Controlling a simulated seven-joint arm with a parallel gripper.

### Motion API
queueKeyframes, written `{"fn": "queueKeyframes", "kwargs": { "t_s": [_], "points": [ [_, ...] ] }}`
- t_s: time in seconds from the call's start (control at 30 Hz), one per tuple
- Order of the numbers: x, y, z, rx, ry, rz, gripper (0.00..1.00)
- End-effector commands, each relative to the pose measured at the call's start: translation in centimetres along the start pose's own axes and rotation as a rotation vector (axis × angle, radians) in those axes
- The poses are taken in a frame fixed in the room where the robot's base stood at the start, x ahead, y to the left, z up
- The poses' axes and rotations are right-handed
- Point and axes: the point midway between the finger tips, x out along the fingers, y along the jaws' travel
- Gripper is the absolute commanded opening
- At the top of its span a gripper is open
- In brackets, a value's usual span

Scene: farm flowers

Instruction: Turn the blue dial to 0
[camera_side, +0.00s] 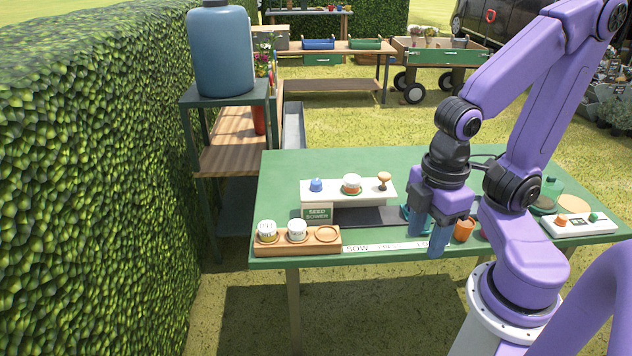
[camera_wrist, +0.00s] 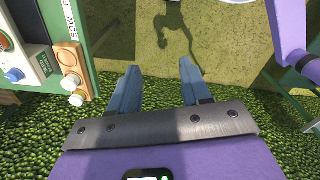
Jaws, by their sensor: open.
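A blue dial (camera_side: 316,185) stands at the left end of the top of the white seed sower box (camera_side: 348,190) on the green table. The same blue dial (camera_wrist: 14,75) shows at the left edge of the wrist view. Its setting and any numbers around it are too small to read. My gripper (camera_side: 432,244) is open and empty, to the right of the dial, over the table's front edge. In the wrist view my gripper's two blue fingers (camera_wrist: 157,75) are spread apart with only ground between them.
A wooden tray (camera_side: 298,247) with two white-lidded jars (camera_side: 297,230) and an empty round recess sits in front of the sower. An orange cup (camera_side: 463,230) is near my gripper.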

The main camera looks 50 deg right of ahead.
Motion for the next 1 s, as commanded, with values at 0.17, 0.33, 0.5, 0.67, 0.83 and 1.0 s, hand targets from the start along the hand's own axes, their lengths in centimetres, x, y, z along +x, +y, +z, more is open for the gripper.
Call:
{"fn": "queueKeyframes", "kwargs": {
  "t_s": [0.17, 0.33, 0.5, 0.67, 0.83, 1.0],
  "points": [
    [-0.3, 0.7, -1.0, 0.085, -0.006, -0.008, 0.62],
    [-1.4, 3.8, -4.2, 0.376, -0.022, -0.035, 0.62],
    [-2.3, 8.5, -7.3, 0.732, -0.041, -0.074, 0.62],
    [-2.9, 13.9, -9.3, 1.062, -0.057, -0.117, 0.62],
    [-3.1, 20.3, -10.0, 1.404, -0.073, -0.168, 0.62],
    [-3.1, 27.1, -9.0, 1.742, -0.087, -0.23, 0.62]
  ]
}}
